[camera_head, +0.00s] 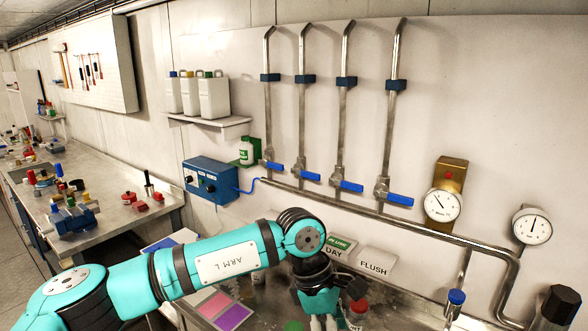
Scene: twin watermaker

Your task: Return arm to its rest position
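A red-capped bottle (357,314) stands just right of the gripper. My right gripper is not in view.
Pipes with blue valve handles (346,186) and gauges (442,206) line the wall. A cluttered side bench (110,198) lies left.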

